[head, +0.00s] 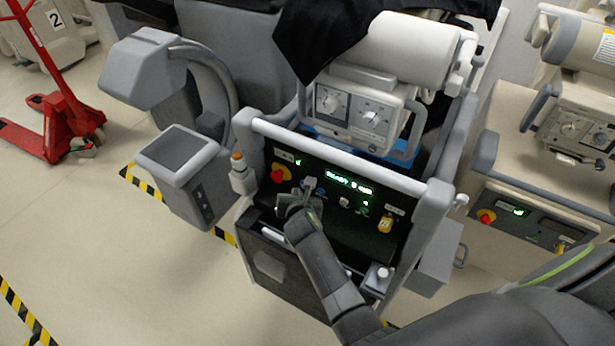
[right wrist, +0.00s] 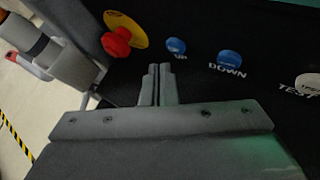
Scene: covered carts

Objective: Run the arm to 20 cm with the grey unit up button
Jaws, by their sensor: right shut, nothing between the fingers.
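The grey unit (head: 332,238) stands in the middle of the head view, its black front panel facing me. A green lit display (head: 348,184) is on the panel; its reading is too small to make out surely. In the right wrist view the blue UP button (right wrist: 177,47) lies just beyond my fingertips, slightly right, with the blue DOWN button (right wrist: 230,58) further right. My right gripper (head: 309,184) is shut and empty, close in front of the panel. Its fingertips (right wrist: 160,68) point toward the UP button; I cannot tell whether they touch anything. My left gripper is out of view.
A red knob (right wrist: 117,41) on a yellow disc sits left of UP; a white TEST button (right wrist: 308,83) is at the right. A beige unit (head: 535,200) with a similar panel stands at the right. A red pallet truck (head: 62,118) is far left. Striped tape marks the floor.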

